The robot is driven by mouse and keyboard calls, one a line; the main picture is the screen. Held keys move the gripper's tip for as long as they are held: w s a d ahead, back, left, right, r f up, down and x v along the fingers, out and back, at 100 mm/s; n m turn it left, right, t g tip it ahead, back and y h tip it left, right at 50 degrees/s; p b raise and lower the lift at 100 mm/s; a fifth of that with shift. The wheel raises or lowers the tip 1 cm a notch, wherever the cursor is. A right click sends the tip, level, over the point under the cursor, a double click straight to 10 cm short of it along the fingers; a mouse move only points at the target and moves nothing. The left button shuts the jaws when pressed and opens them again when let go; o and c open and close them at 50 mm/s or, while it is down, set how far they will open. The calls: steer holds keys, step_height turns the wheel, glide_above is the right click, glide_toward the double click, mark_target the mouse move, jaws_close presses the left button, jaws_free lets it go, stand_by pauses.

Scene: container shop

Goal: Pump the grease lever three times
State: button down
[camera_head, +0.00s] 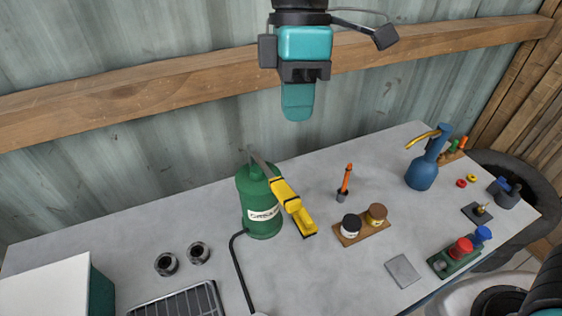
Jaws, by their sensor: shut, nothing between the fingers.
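The green grease pump (262,211) stands upright on the workbench, left of the picture's middle, with a white label on its front. Its lever (285,194) has a yellow grip and slants down to the right from the pump's top, with its end low near the bench. A dark hose runs from the pump toward the bench front. My gripper (297,112) hangs above the bench, pointing down, with its teal fingers shut and empty. It is apart from the lever, higher in the picture.
The grey bench (330,260) also holds a wooden tray with two jars (364,232), an orange-handled tool (345,182), a blue oil can (424,170), two dark rings (182,258) and a metal rack (180,302). A wooden beam (150,86) crosses the wall behind.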

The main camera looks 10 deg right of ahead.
mark_target(283, 189)
steer(key=w+a+n, duration=0.1)
steer(key=w+a+n+h, duration=0.1)
steer(key=a+n, duration=0.1)
steer(key=shift+w+a+r+p, duration=0.15)
steer(key=shift+w+r+p, duration=0.15)
steer(key=shift+r, duration=0.1)
steer(key=p+x, duration=0.3)
steer(key=x, duration=1.1)
steer(key=shift+s, duration=0.2)
